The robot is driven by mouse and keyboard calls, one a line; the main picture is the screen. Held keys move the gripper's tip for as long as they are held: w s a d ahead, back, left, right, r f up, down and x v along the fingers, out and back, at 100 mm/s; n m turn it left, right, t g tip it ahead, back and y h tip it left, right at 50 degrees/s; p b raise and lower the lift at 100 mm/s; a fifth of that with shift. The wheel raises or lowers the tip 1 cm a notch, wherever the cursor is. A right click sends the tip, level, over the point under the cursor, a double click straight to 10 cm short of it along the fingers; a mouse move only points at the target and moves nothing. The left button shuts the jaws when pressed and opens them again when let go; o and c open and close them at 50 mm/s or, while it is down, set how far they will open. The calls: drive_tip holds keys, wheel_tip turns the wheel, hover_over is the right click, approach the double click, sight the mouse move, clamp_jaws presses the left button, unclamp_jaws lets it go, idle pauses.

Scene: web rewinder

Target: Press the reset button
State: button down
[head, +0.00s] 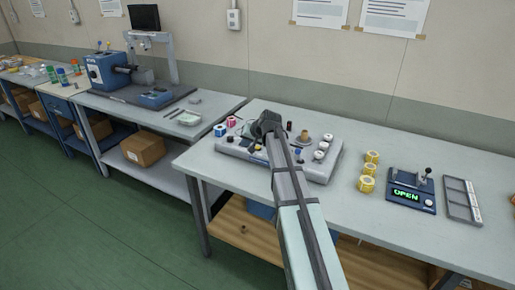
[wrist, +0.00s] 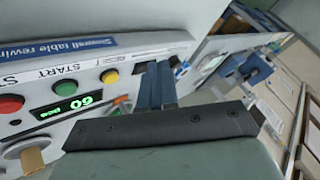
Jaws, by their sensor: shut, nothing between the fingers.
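The table rewinder (head: 325,165) is a light grey machine on the bench. In the wrist view its panel (wrist: 120,52) carries a red button (wrist: 10,103), a green button (wrist: 66,88) below the word START, and a yellow button (wrist: 110,77). A lit green display (wrist: 72,106) reads 60. A label to the right of the yellow button is partly hidden, and I cannot read the word RESET. My gripper (wrist: 157,82) is shut and empty, with its blue fingers over the panel to the right of the yellow button. Contact is unclear. In the head view my arm hides much of the panel.
Yellow rolls (head: 369,170) stand on the bench to the right of the rewinder. A blue device (head: 411,190) showing OPEN and a grey tray (head: 461,200) are farther right. Small spools (head: 220,130) stand at the left. Another bench (head: 190,130) holds a blue machine (head: 105,72).

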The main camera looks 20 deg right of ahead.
wheel_tip(320, 180, up, 6)
drive_tip(key=m+t, duration=0.1)
hover_over(259, 148)
drive_tip(key=shift+w+d+f, duration=0.1)
drive_tip(key=shift+w, duration=0.05)
drive_tip(key=shift+f, duration=0.1)
drive_tip(key=shift+f, duration=4.3)
drive_tip(key=shift+f, duration=0.15)
drive_tip(key=shift+f, duration=0.3)
drive_tip(key=shift+f, duration=0.4)
drive_tip(key=shift+r, duration=0.85)
